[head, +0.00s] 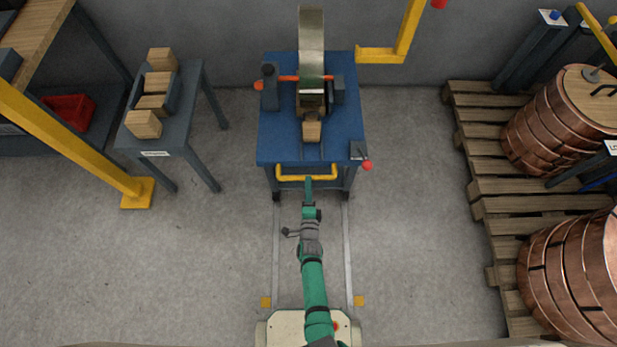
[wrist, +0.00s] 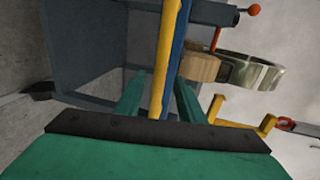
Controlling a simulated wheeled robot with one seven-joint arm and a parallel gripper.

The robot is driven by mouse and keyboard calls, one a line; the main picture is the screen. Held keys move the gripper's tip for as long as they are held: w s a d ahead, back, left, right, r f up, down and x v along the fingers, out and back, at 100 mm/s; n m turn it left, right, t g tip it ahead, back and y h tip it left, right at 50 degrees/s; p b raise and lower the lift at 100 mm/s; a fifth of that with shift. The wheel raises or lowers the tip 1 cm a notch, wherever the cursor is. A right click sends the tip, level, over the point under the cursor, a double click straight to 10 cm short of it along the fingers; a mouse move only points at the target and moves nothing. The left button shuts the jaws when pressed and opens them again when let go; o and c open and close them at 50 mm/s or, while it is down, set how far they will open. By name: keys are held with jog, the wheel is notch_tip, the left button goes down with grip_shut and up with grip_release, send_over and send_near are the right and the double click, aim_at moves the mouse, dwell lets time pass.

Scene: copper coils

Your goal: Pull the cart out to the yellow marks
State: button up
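The cart (head: 275,140) has a blue top and stands on two floor rails near the back wall. Its yellow handle (head: 290,179) runs across the front edge; it also shows in the wrist view (wrist: 167,60). Two yellow marks lie on the floor beside the near ends of the rails, a left one (head: 265,302) and a right one (head: 359,300). My gripper (head: 308,181) is at the middle of the handle. In the wrist view its green fingers (wrist: 159,78) are apart, one on each side of the handle bar, with a gap visible on the left.
A grey side table (head: 185,150) with wooden blocks stands left of the cart. A yellow post (head: 75,140) is further left. Pallets (head: 490,185) with copper coils (head: 570,270) line the right. The floor between the rails (head: 347,245) and marks is clear apart from my arm.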

jog(key=x, duration=0.5)
jog(key=shift+a, duration=0.1)
jog(key=shift+s+d, duration=0.1)
jog(key=shift+d, duration=0.2)
grip_shut()
jog(key=shift+a, duration=0.15)
